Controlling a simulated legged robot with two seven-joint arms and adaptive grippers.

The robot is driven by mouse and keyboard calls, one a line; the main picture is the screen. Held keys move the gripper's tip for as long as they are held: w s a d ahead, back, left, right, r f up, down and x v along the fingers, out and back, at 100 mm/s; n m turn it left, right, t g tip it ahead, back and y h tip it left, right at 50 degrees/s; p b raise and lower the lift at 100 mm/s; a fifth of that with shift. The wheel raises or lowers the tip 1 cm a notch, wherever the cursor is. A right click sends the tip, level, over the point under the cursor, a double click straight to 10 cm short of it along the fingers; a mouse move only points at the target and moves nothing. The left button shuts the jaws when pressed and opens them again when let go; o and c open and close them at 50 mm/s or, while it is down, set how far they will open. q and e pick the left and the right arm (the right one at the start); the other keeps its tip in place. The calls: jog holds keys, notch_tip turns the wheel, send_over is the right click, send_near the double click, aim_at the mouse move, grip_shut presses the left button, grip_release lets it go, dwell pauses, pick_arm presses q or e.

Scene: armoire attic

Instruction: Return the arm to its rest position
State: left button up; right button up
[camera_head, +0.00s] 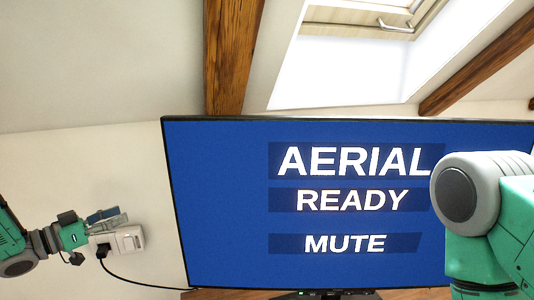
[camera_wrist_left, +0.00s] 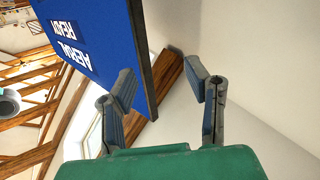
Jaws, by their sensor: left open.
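My left gripper (camera_head: 106,217) reaches in from the left edge of the head view, in front of or beside a white wall socket (camera_head: 131,237). In the left wrist view its two fingers (camera_wrist_left: 160,70) are spread, with nothing between them. My right arm (camera_head: 485,205) fills the right edge of the head view as a large grey and green joint; its gripper is outside the picture. I cannot tell whether the left fingers touch the socket.
A black plug (camera_head: 103,249) sits at the socket and its cable (camera_head: 145,284) runs right toward the television. The television (camera_head: 225,220) shows "AERIAL READY MUTE" on blue. A wooden beam (camera_head: 232,60) and a skylight (camera_head: 350,60) are above. Bare wall surrounds the socket.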

pick_arm(q)
jog(key=s+d+f+n+y+b, duration=0.1)
jog(key=s+d+f+n+y, duration=0.15)
jog(key=f, duration=0.55)
jog(key=s+d+f+n+y+b, duration=0.2)
jog(key=f+y, duration=0.1)
jog(key=f, duration=0.5)
jog(key=s+d+f+n+g+y+b, duration=0.25)
jog(key=s+f+g+y, duration=0.2)
jog(key=s+f, duration=0.9)
jog(key=s+d+f+g+y+b, duration=0.1)
jog(key=s+f+g, duration=0.2)
jog(key=s, duration=0.9)
jog(key=s+d+f+g+y+b, duration=0.1)
jog(key=s+f+g, duration=0.3)
jog(key=s, duration=0.9)
jog(key=shift+s+g+b, duration=0.15)
jog(key=shift+g+b, duration=0.25)
jog(key=shift+g, duration=0.05)
pick_arm(e)
notch_tip(320, 180, down, 9)
jog(key=shift+a+r, duration=0.15)
jog(key=shift+a, duration=0.1)
pick_arm(q)
jog(key=shift+f, duration=0.1)
jog(key=shift+c, duration=1.1)
pick_arm(e)
jog(key=shift+a, duration=0.1)
jog(key=shift+c, duration=0.7)
jog(key=shift+r, duration=0.1)
